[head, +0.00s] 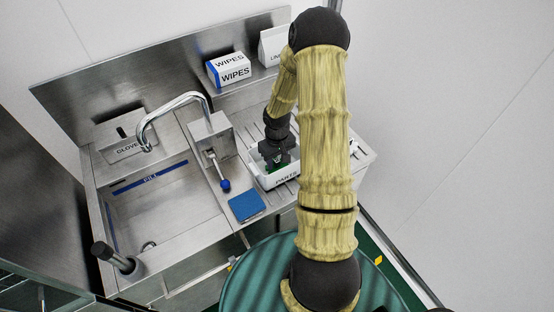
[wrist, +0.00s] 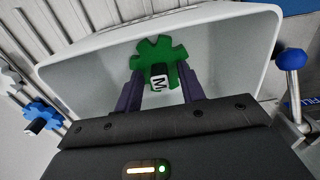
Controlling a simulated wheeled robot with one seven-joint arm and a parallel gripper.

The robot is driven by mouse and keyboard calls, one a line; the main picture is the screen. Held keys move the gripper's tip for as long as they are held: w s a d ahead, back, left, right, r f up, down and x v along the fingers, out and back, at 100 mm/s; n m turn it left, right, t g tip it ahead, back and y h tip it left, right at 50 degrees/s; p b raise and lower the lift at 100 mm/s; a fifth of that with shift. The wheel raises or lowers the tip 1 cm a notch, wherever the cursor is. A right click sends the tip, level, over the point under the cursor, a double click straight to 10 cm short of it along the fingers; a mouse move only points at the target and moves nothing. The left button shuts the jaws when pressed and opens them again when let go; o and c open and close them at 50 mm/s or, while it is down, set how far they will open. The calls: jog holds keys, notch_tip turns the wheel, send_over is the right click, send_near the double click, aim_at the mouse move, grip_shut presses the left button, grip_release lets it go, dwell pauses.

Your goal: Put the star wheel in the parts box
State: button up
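The green star wheel (wrist: 160,55), with a dark hub marked M, is inside the white parts box (wrist: 55,75). In the head view the parts box (head: 262,178) stands on the ribbed drainboard, and a bit of the green wheel (head: 281,163) shows below my gripper (head: 277,158). In the wrist view my gripper (wrist: 160,78) reaches into the box. Its two dark fingers stand apart on either side of the hub, with a visible gap to it. The wheel's lower lobes are partly hidden by the fingers. I cannot tell whether the wheel rests flat on the box floor.
A blue star-shaped wheel (wrist: 42,116) lies outside the box. A blue-knobbed lever (head: 224,184) and a blue pad (head: 246,206) are left of the box. The sink (head: 150,205) and tap (head: 170,105) are further left.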

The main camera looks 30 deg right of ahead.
aim_at(277, 160)
notch_tip(277, 160, up, 12)
jog(key=b, duration=0.1)
dwell(0.4)
dwell(0.4)
jog(key=s+a+r+t, duration=0.2)
jog(key=s+a+r, duration=0.6)
jog(key=s+a, duration=0.4)
jog(key=shift+s+a+r+t, duration=0.2)
jog(key=shift+s+a+t, duration=0.1)
jog(key=shift+a, duration=0.45)
